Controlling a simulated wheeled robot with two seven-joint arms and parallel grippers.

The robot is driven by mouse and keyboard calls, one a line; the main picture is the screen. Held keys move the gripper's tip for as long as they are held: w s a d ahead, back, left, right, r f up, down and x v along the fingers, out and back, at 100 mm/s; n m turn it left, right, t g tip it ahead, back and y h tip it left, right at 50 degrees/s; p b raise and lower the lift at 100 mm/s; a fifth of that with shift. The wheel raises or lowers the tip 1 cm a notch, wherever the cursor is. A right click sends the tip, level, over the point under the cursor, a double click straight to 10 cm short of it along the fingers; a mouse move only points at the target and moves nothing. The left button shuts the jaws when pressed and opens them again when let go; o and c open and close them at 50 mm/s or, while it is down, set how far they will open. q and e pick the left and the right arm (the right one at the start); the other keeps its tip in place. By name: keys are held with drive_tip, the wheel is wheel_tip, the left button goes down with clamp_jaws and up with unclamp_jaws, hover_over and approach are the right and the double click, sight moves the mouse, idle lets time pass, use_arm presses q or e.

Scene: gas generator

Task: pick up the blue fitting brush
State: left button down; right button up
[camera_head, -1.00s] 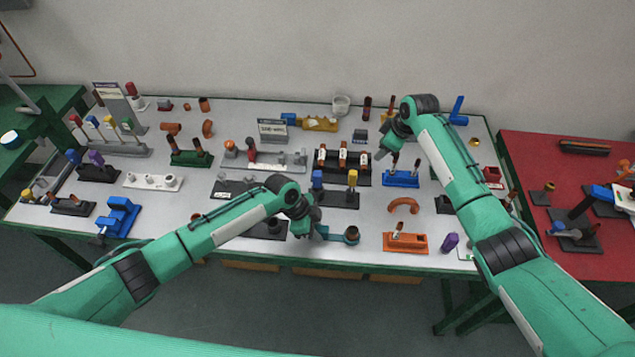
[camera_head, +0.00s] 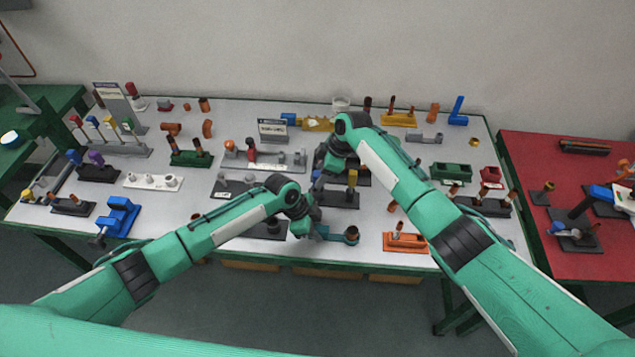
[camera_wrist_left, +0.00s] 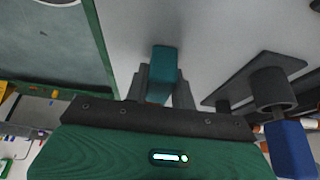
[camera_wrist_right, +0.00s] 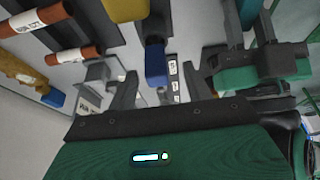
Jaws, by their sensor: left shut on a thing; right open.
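The blue fitting brush (camera_wrist_right: 156,64) shows in the right wrist view, its blue block between the spread fingers of my right gripper (camera_wrist_right: 160,82). In the head view my right gripper (camera_head: 318,178) hides most of it. A blue block also shows at the lower right of the left wrist view (camera_wrist_left: 292,148). My right gripper is open. A yellow brush (camera_head: 352,178) stands beside it on the dark base (camera_head: 342,201). My left gripper (camera_head: 313,228) is shut on a teal part (camera_wrist_left: 163,70) near the table's front edge; its teal body shows in the head view (camera_head: 333,237).
My two grippers are close together, and my left one shows at the right of the right wrist view. The rack of brown-labelled parts (camera_wrist_right: 75,55) is near my right gripper. An orange holder (camera_head: 404,243) stands to the right. The crowded white table (camera_head: 265,178) has little bare room.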

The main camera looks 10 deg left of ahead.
sight(315, 180)
drive_tip(key=shift+x, duration=2.3)
drive_tip(key=shift+w+a, duration=0.15)
drive_tip(key=shift+w, duration=0.05)
drive_tip(key=shift+c, duration=0.4)
drive_tip(key=c, duration=0.8)
